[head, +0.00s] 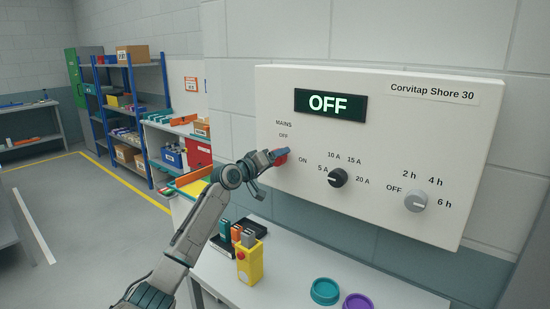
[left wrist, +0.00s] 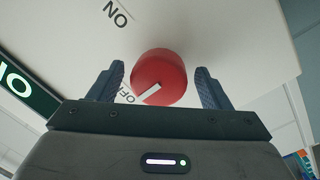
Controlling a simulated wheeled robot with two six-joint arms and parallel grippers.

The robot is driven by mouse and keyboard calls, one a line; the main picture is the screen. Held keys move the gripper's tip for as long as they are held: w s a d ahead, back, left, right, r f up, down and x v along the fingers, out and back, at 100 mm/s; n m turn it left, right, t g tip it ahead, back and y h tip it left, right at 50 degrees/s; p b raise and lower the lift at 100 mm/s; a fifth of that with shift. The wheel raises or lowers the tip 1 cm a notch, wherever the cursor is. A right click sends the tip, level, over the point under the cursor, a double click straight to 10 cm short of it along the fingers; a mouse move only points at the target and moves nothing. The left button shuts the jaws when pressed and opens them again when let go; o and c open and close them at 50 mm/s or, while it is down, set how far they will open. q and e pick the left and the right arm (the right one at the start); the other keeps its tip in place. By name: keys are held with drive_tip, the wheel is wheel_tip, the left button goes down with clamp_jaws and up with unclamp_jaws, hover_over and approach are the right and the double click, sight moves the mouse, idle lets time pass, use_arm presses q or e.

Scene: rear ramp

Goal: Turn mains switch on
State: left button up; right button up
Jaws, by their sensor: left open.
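The mains switch is a red rotary knob (head: 281,158) at the left of a white wall panel (head: 390,120), between the OFF and ON labels. The left wrist view shows the red knob (left wrist: 159,73) with its white pointer toward OFF. My left gripper (head: 274,158) is at the knob and partly covers it in the head view. In the left wrist view its open fingers (left wrist: 160,88) stand on either side of the knob, with gaps visible. The display (head: 330,104) reads OFF. My right gripper is not in view.
A black knob (head: 338,178) and a grey knob (head: 416,201) sit further right on the panel. Below is a white bench (head: 290,273) with a yellow box (head: 250,264), a teal bowl (head: 325,291) and a purple bowl (head: 357,301). Blue shelving (head: 125,100) stands back left.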

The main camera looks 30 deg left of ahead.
use_arm(q)
drive_tip(key=c, duration=1)
drive_tip(key=shift+o, duration=0.2)
